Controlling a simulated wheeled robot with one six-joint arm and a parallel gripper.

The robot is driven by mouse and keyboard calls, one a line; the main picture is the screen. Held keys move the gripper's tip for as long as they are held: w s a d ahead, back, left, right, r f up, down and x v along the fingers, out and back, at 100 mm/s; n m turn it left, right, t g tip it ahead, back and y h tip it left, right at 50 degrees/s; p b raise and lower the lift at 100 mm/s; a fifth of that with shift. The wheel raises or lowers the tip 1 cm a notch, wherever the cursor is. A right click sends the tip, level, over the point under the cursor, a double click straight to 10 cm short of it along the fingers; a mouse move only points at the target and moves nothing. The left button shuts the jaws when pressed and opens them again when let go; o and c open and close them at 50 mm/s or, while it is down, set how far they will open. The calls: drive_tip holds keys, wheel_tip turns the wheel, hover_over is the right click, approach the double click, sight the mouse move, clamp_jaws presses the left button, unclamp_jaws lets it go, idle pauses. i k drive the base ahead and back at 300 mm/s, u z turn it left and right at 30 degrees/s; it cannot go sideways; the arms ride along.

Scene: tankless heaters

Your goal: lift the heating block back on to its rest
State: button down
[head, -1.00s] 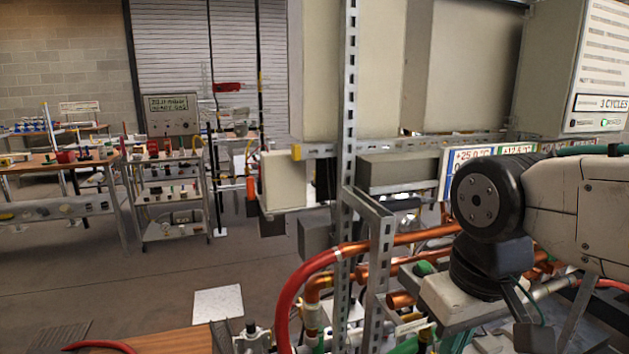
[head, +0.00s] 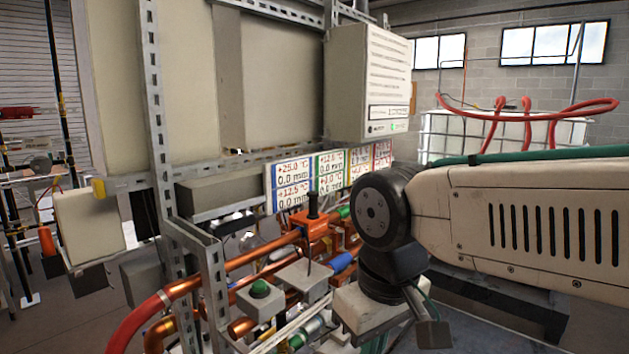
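A copper-orange block (head: 315,229) with a dark upright stem sits among the copper pipes, just left of my wrist. It may be the heating block, but I cannot be sure. No rest can be made out for certain. My arm reaches in from the right and its black wrist bends down in front of the pipework. Under the wrist, a pale body (head: 372,309), seemingly part of my gripper, shows at the bottom of the view. The fingertips are not visible, so whether they are open or holding something cannot be told.
A slotted metal frame (head: 158,110) with large beige panels stands left of the pipework. A red hose (head: 134,325) curves at lower left. A white caged tank (head: 450,140) is at the back right.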

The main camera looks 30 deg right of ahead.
sight(316, 222)
drive_tip(key=z, duration=0.8)
drive_tip(key=i, duration=0.25)
drive_tip(key=u, duration=0.65)
drive_tip(key=k, duration=0.35)
drive_tip(key=z, duration=1)
drive_tip(key=i, duration=1.45)
drive_tip(key=u, duration=0.6)
